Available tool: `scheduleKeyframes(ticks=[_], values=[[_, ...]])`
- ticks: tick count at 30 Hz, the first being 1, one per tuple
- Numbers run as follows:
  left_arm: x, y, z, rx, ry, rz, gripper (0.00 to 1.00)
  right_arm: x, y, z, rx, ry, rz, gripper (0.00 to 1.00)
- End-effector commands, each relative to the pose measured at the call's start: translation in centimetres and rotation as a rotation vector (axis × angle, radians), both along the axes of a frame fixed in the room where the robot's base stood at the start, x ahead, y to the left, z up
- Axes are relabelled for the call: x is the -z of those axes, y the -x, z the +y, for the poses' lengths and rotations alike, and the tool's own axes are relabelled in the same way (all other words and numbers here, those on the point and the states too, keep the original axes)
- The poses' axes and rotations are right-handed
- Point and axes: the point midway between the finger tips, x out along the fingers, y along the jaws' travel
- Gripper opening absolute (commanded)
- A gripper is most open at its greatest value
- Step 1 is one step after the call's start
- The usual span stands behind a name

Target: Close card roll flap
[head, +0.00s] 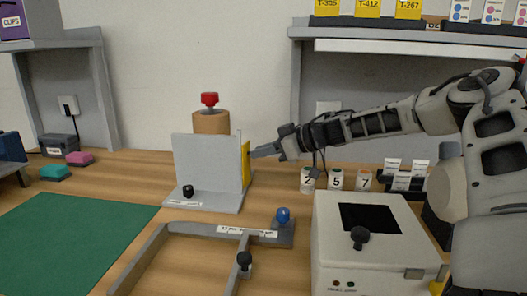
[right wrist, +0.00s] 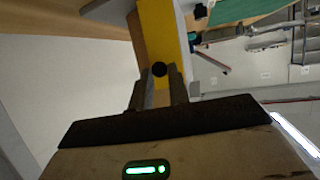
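A grey upright panel (head: 206,162) stands on a grey base with a label on its front edge and a black knob (head: 188,191) in front. A yellow piece (head: 245,163) stands at its right side; it fills the top middle of the right wrist view (right wrist: 160,30). A small black round knob (right wrist: 159,69) sits on the yellow piece. My right gripper (head: 254,154) reaches in from the right, its fingers close on both sides of this knob, seemingly touching it. A brown roll (head: 210,122) with a red knob (head: 209,99) shows behind the panel. My left gripper is out of view.
A white box with a dark window (head: 370,217) stands at front right. A grey frame (head: 190,229) with blue and black knobs lies in front. Numbered cups (head: 336,180) stand right of the panel, below my right arm. A green mat (head: 70,240) covers the left.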

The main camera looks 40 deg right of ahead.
Motion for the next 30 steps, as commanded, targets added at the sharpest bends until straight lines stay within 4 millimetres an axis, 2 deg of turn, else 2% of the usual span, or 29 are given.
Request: scheduleKeyframes(ticks=[8, 16, 27, 28, 30], values=[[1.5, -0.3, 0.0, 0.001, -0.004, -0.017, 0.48, 0.6, -0.6, -0.5, -0.103, 0.005, 0.001, 0.00], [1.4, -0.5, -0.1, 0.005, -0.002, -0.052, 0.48, 0.3, -1.2, -0.6, -0.230, 0.002, 0.001, 0.00], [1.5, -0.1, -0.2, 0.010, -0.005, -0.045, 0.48, 0.0, -1.2, -0.6, -0.245, -0.001, 0.001, 0.00], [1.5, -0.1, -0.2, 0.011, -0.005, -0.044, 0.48, 0.0, -1.2, -0.5, -0.245, -0.001, 0.001, 0.26], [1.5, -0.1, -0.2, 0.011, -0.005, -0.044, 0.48, 0.0, -1.2, -0.5, -0.245, -0.001, 0.001, 0.39]])
